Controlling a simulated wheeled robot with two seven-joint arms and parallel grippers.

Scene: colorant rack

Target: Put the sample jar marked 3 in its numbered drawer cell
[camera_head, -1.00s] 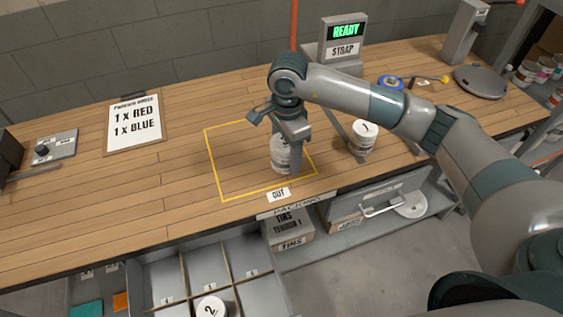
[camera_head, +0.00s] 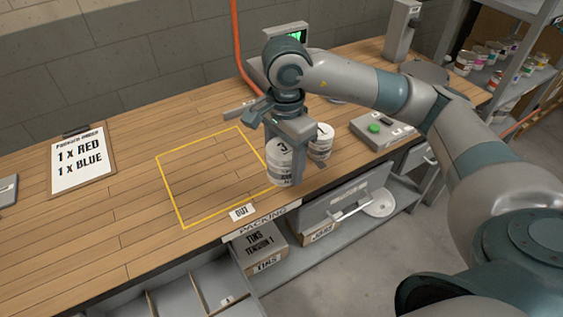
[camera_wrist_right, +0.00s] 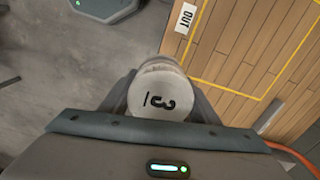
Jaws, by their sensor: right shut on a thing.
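The white sample jar marked 3 (camera_head: 282,164) is in my right gripper (camera_head: 287,152), which is shut on it with a finger on either side. The wrist view shows the jar's pale lid (camera_wrist_right: 158,102) with the number 3, between the fingers. There the grey floor lies behind the jar, beside the bench edge. In the head view it overlaps the right side of the yellow outline. The open drawer (camera_head: 222,284) with its divided cells is cut off at the bottom of the head view; a small label shows in one cell. My left gripper is not in view.
Another white jar (camera_head: 321,141) stands close right of the held one. A grey box with a green button (camera_head: 374,128) is further right. Cartons (camera_head: 258,247) sit on the shelf below. The outlined bench area (camera_head: 205,185) is clear.

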